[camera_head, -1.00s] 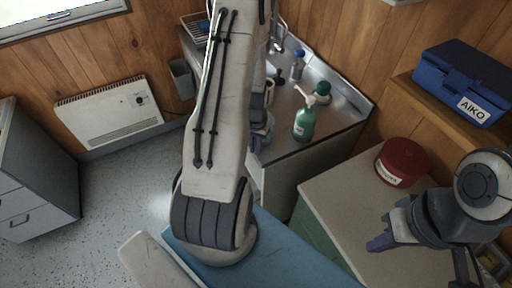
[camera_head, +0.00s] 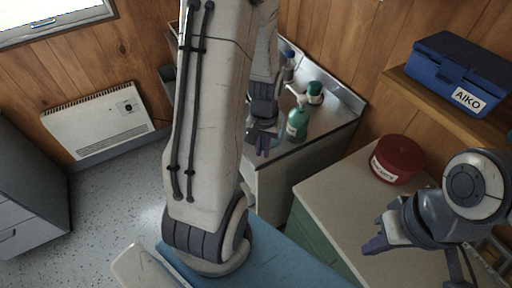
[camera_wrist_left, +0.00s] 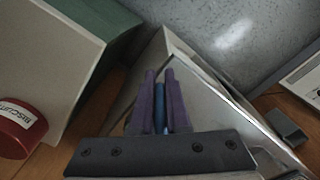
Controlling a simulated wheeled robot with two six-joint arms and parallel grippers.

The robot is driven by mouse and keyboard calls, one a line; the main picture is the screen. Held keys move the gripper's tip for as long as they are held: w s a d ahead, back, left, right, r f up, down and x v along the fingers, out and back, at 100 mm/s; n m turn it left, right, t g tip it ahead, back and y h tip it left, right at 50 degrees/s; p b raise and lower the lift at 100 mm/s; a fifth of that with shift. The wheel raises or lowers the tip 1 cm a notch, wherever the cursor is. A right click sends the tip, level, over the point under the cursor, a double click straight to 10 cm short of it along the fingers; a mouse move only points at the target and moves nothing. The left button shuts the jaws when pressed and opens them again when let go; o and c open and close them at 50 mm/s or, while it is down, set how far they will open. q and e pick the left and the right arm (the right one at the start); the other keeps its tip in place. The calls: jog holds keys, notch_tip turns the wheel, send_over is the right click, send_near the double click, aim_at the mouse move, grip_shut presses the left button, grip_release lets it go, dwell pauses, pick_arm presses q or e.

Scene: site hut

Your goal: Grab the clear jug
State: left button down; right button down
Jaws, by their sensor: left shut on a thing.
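My left gripper (camera_head: 263,146) is beyond my left arm, at the front edge of the sink counter, left of the green pump bottle. Its purple fingers show in the left wrist view (camera_wrist_left: 160,105), shut on a narrow blue strip between them. A pale, see-through bluish shape beside the fingers in the head view looks like the clear jug (camera_head: 278,129); most of it is hidden by my gripper and arm. My right gripper (camera_head: 375,234) is open and empty above the beige worktop, in front of the red tin.
The green pump bottle (camera_head: 297,122) stands close to my left gripper, with a green-capped container (camera_head: 314,93) behind it. The red tin (camera_head: 396,160) is on the beige worktop (camera_head: 335,187). A blue toolbox (camera_head: 452,75) sits on the shelf. The floor (camera_head: 110,200) at left is clear.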

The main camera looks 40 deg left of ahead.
pick_arm(q)
jog(key=shift+s+d+r, duration=0.15)
jog(key=shift+d+r, duration=0.25)
jog(key=shift+d, duration=0.25)
jog(key=shift+s+d+r, duration=0.15)
jog(key=shift+d+r, duration=0.3)
jog(key=shift+d, duration=0.25)
jog(key=shift+s+d+r, duration=0.15)
jog(key=shift+d+r, duration=0.25)
jog(key=shift+d, duration=0.25)
dwell(0.8)
